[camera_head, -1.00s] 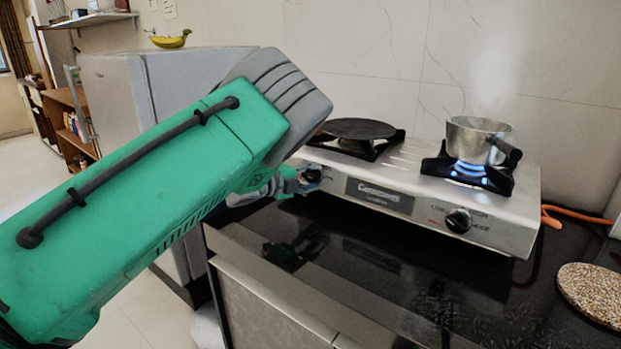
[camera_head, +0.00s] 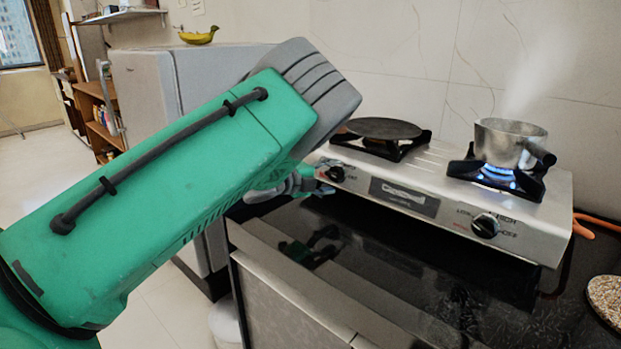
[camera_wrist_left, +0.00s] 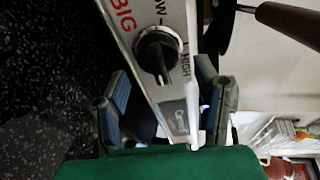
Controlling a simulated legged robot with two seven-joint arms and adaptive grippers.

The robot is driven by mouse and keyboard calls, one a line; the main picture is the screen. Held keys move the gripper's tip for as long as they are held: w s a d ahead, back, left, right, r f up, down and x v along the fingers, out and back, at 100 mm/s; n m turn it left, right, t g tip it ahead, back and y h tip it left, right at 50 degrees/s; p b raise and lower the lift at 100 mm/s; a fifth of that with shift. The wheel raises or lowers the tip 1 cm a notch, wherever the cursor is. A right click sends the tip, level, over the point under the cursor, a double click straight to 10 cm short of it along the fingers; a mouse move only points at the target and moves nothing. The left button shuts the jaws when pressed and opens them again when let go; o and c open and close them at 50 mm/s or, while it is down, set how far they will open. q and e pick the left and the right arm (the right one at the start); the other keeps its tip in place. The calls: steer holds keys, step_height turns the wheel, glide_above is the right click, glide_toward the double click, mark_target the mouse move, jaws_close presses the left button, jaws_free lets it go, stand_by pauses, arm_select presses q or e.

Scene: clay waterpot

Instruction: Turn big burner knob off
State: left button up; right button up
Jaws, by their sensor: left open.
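The big burner knob (camera_wrist_left: 157,55) is dark and round with a raised grip bar. In the wrist view it sits beside a red "BIG" label, with "LOW" and "HIGH" marks. The left-hand stove knob (camera_head: 333,173) in the head view is the one close to my gripper. My left gripper (camera_head: 312,187) is just below and left of it, mostly hidden by my green arm. In the wrist view my left gripper (camera_wrist_left: 163,78) is open and empty, its fingers apart, with the knob ahead of them. I see no contact. My right gripper is out of view.
The steel stove (camera_head: 445,190) has a second knob (camera_head: 486,225) at right. A steaming pot (camera_head: 507,142) stands over a blue flame. A flat dark pan (camera_head: 383,128) covers the left burner. A round speckled mat (camera_head: 606,298) lies on the black counter (camera_head: 450,300).

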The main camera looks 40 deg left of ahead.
arm_select(q)
steer(key=v, duration=1)
steer(key=shift+s+a, duration=0.2)
steer(key=shift+s, duration=0.1)
steer(key=shift+r, duration=0.1)
